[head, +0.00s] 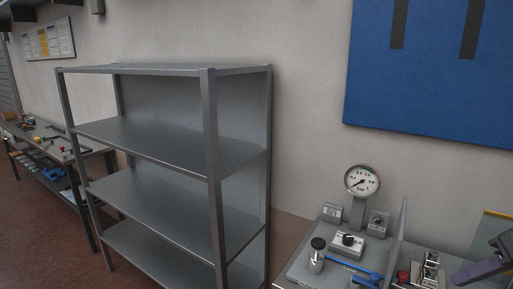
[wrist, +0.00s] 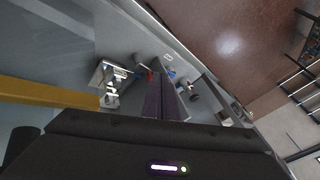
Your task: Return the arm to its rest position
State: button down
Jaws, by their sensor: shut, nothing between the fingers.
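My gripper (wrist: 163,84) shows in the wrist view with its two dark purple fingers together and nothing between them. They extend over a grey worktop with small fittings on it. In the head view my gripper (head: 478,271) enters at the lower right edge, its purple fingers angled down to the left beside the bench equipment. The rest of my arm is out of frame there. I cannot tell how far above the worktop the fingertips are.
A pressure gauge (head: 362,181), a knob box (head: 347,243) and a blue-handled valve (head: 355,268) stand on the bench left of my gripper. An upright panel (head: 401,235) stands between. An empty metal shelf (head: 170,140) is further left. A yellow bar (wrist: 50,91) crosses the wrist view.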

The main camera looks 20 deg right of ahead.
jog(key=w+a+g, duration=0.2)
jog(key=w+a, duration=0.4)
jog(key=a, duration=0.4)
jog(key=s+a+f+n+t+h, duration=0.1)
jog(key=a, duration=1.3)
jog(key=s+a+f+n+t+h, duration=0.1)
jog(key=a+f+h, duration=0.1)
jog(key=a, duration=1.3)
jog(key=shift+a+n+h, duration=0.25)
jog(key=shift+n+h, duration=0.05)
jog(key=shift+n, duration=0.1)
